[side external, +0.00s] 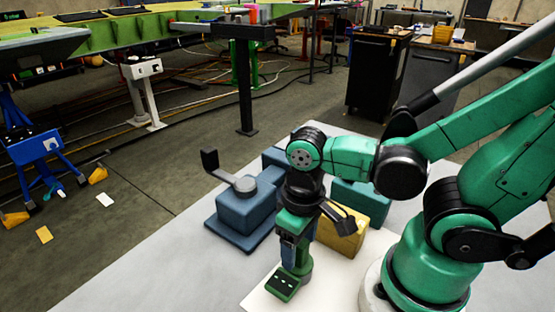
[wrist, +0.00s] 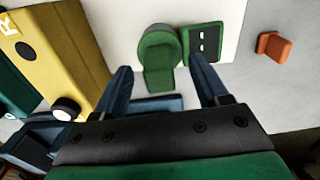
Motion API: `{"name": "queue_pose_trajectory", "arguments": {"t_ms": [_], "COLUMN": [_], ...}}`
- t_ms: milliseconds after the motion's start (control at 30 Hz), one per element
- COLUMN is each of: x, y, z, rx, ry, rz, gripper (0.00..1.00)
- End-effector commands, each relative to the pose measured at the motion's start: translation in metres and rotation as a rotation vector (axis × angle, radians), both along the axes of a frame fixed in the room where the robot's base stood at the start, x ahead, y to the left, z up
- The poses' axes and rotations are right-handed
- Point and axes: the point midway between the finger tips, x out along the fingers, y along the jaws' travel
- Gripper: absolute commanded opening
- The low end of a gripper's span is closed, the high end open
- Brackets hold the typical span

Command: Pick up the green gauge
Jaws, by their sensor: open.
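The green gauge (wrist: 159,50) shows in the wrist view as a round green body with a flat tongue towards me. A green block with a dark, light-marked face (wrist: 205,45) is close beside it on the right; I cannot tell whether they are one piece. In the side view this dark-faced part (side external: 283,286) sits low on a white board (side external: 262,300). My gripper (wrist: 161,72) is open, its blue fingers on either side of the tongue. In the side view my gripper (side external: 295,262) points down at the gauge, which is partly hidden; contact cannot be told.
A yellow block (side external: 340,234) stands close by on the right, with a teal block (side external: 362,200) behind. A blue block (side external: 245,212) with a bracket is to the left. An orange block (wrist: 273,47) lies right in the wrist view. The front-left table is clear.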

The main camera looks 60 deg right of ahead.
Motion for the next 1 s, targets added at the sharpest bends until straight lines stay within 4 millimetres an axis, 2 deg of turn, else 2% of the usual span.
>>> {"name": "queue_pose_trajectory", "arguments": {"t_ms": [467, 500, 733, 1000], "x": [-0.0008, -0.0008, -0.0008, -0.0008], "y": [-0.0003, -0.0003, -0.0003, -0.0004], "z": [-0.0075, -0.0075, -0.0074, -0.0074], "rx": [0.0, 0.0, 0.0, 0.0], "ry": [-0.001, -0.001, -0.001, -0.001], "rz": [0.0, 0.0, 0.0, 0.0], "gripper": [0.67, 0.64, 0.0, 0.0]}}
